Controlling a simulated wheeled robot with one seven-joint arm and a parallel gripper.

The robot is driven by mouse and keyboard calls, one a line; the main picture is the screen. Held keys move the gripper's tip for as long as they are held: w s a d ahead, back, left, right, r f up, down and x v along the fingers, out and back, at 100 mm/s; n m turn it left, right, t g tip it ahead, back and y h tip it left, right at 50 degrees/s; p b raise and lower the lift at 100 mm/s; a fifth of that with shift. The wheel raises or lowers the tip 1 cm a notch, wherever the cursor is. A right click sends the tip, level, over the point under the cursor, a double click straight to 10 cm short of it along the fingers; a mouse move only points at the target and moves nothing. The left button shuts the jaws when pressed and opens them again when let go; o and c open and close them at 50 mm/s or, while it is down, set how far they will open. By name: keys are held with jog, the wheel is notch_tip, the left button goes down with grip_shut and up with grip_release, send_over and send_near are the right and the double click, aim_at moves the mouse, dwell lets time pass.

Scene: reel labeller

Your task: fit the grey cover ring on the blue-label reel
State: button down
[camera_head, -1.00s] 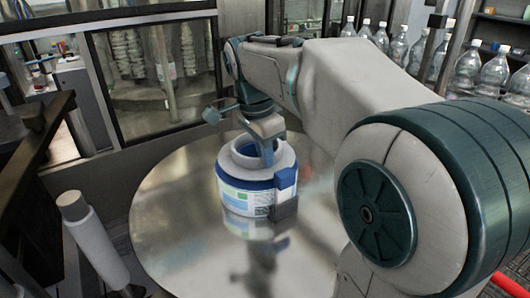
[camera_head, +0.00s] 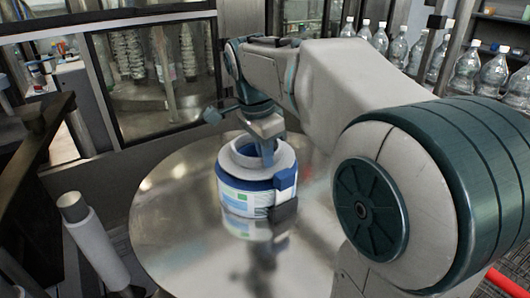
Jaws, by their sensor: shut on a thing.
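The reel (camera_head: 240,199) stands upright on the round metal table, with a white, blue and green label around its side and a dark blue band above it. The pale grey cover ring (camera_head: 236,158) is at the top of the reel, level as far as I can see. My gripper (camera_head: 268,153) comes down from above and is shut on the ring at its right side. I cannot tell whether the ring is fully seated or slightly above the reel. The far side of the ring is partly hidden by my gripper.
The shiny round table (camera_head: 175,225) is otherwise clear. A framed glass machine (camera_head: 150,75) is behind, and clear bottles (camera_head: 465,70) line the back right.

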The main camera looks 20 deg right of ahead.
jog(key=shift+f, duration=0.25)
jog(key=shift+r, duration=0.1)
jog(key=shift+a+r, duration=0.15)
jog(key=shift+r, duration=0.15)
jog(key=shift+f, duration=0.1)
jog(key=shift+f, duration=0.3)
jog(key=shift+r, duration=0.1)
jog(key=shift+s+r, duration=0.15)
jog(key=shift+r, duration=0.15)
dwell(0.3)
jog(key=c, duration=1.4)
grip_release()
jog(key=shift+c, duration=0.2)
